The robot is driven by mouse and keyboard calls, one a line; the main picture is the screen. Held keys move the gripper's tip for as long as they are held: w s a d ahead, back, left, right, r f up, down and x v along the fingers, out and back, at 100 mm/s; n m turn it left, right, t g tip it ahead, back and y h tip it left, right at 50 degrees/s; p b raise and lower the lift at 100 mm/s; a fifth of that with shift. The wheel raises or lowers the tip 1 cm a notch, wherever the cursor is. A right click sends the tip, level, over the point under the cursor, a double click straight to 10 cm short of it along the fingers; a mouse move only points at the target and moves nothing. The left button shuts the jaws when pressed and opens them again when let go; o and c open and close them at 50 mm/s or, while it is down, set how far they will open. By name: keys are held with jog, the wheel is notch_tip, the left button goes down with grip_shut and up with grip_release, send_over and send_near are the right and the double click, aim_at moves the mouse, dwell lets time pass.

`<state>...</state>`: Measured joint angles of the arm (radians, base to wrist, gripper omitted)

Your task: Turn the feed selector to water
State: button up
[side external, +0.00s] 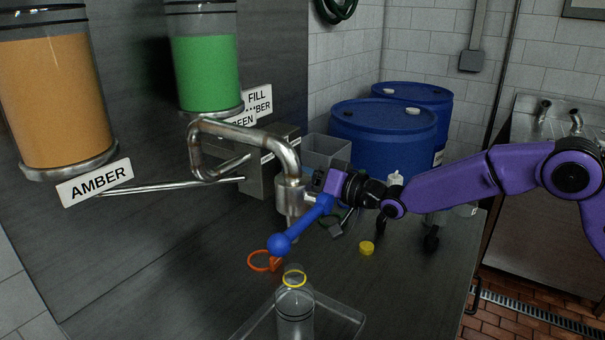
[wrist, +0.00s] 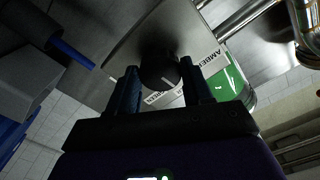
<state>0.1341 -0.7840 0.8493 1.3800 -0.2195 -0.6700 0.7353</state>
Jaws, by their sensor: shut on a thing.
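The feed selector appears to be the black round knob (wrist: 160,68) with a short white mark, on a grey panel (wrist: 135,38) in the wrist view. My gripper (wrist: 160,82) has one finger on each side of the knob and is shut on it. Labels reading AMBER (wrist: 212,64) and GREEN (wrist: 160,97) show near the knob. The white mark points toward the lower right of that picture. No label reading water can be read. In the side view my gripper (side external: 319,181) is at the grey box (side external: 258,178); the knob is hidden there.
A metal spout (side external: 288,190) with a blue ball-ended lever (side external: 302,225) stands just in front of my gripper. Below are a clear bottle (side external: 295,315), an orange ring (side external: 262,262) and a yellow cap (side external: 367,248). Blue drums (side external: 385,135) stand behind. The left bench is clear.

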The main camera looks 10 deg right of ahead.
jog(key=shift+m, duration=0.7)
jog(key=o, duration=1)
jog(key=shift+o, duration=0.2)
jog(key=v, duration=1.7)
jog(key=shift+s, duration=0.2)
jog(key=shift+d+r, duration=0.1)
